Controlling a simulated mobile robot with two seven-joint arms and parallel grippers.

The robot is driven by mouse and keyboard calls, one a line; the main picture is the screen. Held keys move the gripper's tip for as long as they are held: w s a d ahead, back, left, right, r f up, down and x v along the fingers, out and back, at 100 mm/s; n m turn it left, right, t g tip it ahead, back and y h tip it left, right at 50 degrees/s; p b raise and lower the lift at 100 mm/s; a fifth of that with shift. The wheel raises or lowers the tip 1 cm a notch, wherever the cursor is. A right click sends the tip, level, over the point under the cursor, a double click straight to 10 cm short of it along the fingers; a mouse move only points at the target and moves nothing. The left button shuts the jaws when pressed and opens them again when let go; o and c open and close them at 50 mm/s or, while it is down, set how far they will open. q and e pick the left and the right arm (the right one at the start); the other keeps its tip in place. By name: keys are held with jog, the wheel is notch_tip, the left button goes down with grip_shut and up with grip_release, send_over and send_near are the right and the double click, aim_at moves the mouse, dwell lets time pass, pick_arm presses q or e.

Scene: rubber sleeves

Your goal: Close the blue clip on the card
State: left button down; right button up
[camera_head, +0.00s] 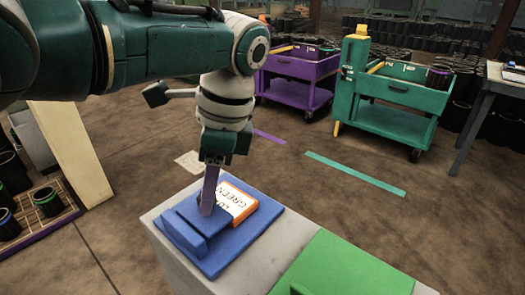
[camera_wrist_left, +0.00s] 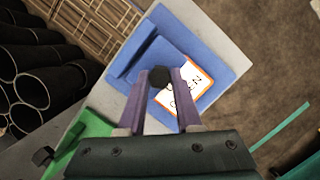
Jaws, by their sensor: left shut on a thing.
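The blue clip (camera_head: 186,222) lies on a blue base board (camera_head: 262,228) on top of a grey block. The white card (camera_head: 240,200) with an orange border and the word GREEN lies on the board, beside the clip's flap. The card also shows in the left wrist view (camera_wrist_left: 182,97). My left gripper (camera_head: 207,208) points down at the clip, its purple fingers shut on a black knob. In the left wrist view the knob (camera_wrist_left: 158,77) sits between the fingertips (camera_wrist_left: 160,82). Whether the flap presses on the card cannot be told. My right gripper is not in view.
A green board (camera_head: 345,268) lies on the same grey block (camera_head: 270,260), nearer the front. Purple (camera_head: 295,80) and green (camera_head: 390,105) carts stand behind. A crate with black sleeves (camera_head: 45,205) is at the left.

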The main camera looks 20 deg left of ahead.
aim_at(228, 212)
pick_arm(q)
jog(key=shift+f, duration=0.15)
jog(key=c, duration=0.6)
grip_release()
jog(key=p+v, duration=0.2)
jog(key=v, duration=0.8)
